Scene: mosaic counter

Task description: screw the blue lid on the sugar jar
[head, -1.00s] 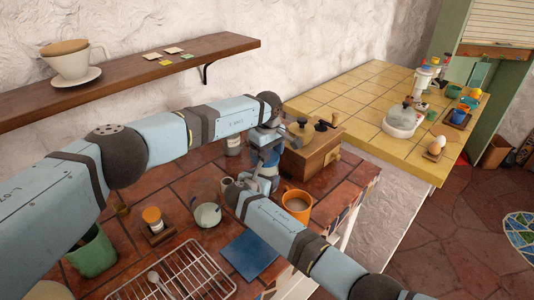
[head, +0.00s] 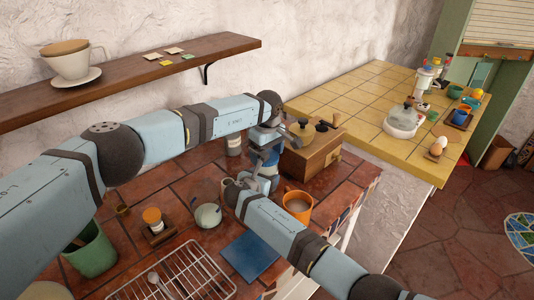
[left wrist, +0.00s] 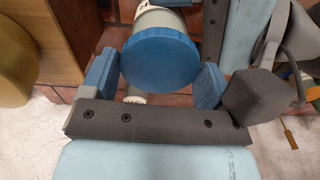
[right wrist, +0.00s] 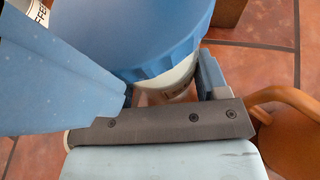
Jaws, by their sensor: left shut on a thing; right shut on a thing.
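The blue lid (left wrist: 160,58) is round with a ribbed edge and sits between the two fingers of my left gripper (left wrist: 160,82), which is shut on it. In the right wrist view the lid (right wrist: 140,30) is directly over the pale sugar jar (right wrist: 178,80). I cannot tell whether it is threaded on. My right gripper (right wrist: 165,85) is shut on the jar, whose body is mostly hidden by the lid and fingers. In the head view my left gripper (head: 267,152) is above my right gripper (head: 243,183), and both arms hide most of the jar.
A wooden grinder (head: 318,150) stands close to the right of the grippers. An orange mug (head: 297,206) is near my right gripper. A glass cup (head: 208,216), a blue mat (head: 249,254) and a wire rack (head: 180,272) lie toward the front.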

